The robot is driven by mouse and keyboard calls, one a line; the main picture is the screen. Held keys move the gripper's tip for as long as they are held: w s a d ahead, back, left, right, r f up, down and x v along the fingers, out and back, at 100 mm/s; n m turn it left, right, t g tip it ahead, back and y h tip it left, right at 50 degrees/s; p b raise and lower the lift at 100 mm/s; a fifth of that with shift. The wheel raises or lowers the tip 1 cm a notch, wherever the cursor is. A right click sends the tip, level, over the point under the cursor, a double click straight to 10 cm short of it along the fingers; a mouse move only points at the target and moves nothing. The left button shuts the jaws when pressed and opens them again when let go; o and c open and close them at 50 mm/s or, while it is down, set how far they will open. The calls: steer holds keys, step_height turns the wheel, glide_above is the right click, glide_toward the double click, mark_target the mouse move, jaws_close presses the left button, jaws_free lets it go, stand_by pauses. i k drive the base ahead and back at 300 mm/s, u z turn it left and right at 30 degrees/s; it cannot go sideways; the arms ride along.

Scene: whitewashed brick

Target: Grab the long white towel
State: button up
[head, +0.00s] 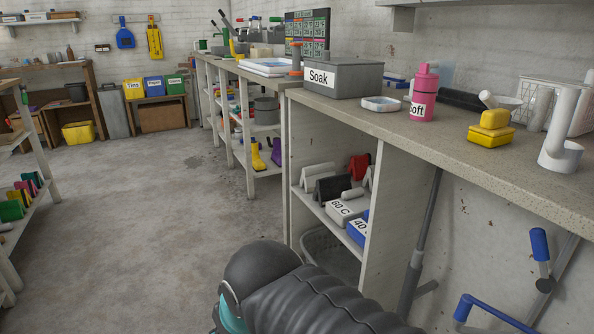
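No long white towel can be made out for certain. A white item (316,173), perhaps folded cloth, stands on the shelf under the counter, beside a black one (331,187) and a red one (359,167). It is partly hidden and too small to tell what it is. A black ribbed part of my arm fills the bottom middle of the head view, below and in front of that shelf. My gripper does not show.
A speckled counter (465,150) runs along the right, holding a grey box labelled Soak (352,80), a pink bottle (424,95) and a yellow container (491,128). Labelled boxes (342,212) sit on the shelf below. The concrete floor (150,215) at left is clear.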

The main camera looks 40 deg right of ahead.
mark_target(310, 173)
steer(key=z, duration=0.55)
steer(key=i, duration=1.05)
steer(key=z, duration=1.15)
steer(key=i, duration=0.25)
steer(key=z, duration=0.2)
